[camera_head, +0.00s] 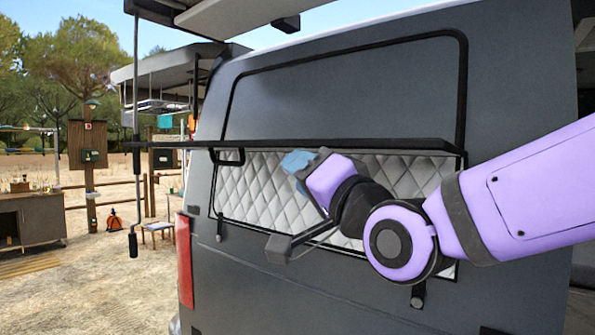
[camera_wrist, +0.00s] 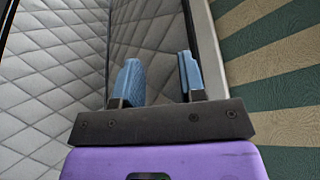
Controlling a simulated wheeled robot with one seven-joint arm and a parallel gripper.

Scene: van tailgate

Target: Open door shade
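The van's dark grey door has a black-framed recess with a light quilted panel (camera_head: 258,190). A thin black flap (camera_head: 330,144) stands out horizontally along the top of the quilted panel, seen nearly edge-on. I cannot tell for sure which part is the shade. My gripper (camera_head: 297,162) is just below the flap, in front of the quilted panel. In the wrist view my gripper (camera_wrist: 160,78) has its two blue fingers apart with nothing visible between them. Quilted surface (camera_wrist: 60,75) fills the left and middle there; whether a finger touches it is unclear.
A grey bracket-like bar (camera_head: 280,247) is below my gripper. Black latches (camera_head: 417,296) sit under the panel. A thin black pole (camera_head: 135,190) stands at the left. A green-and-tan striped surface (camera_wrist: 275,70) shows in the wrist view. Sandy ground lies left of the van.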

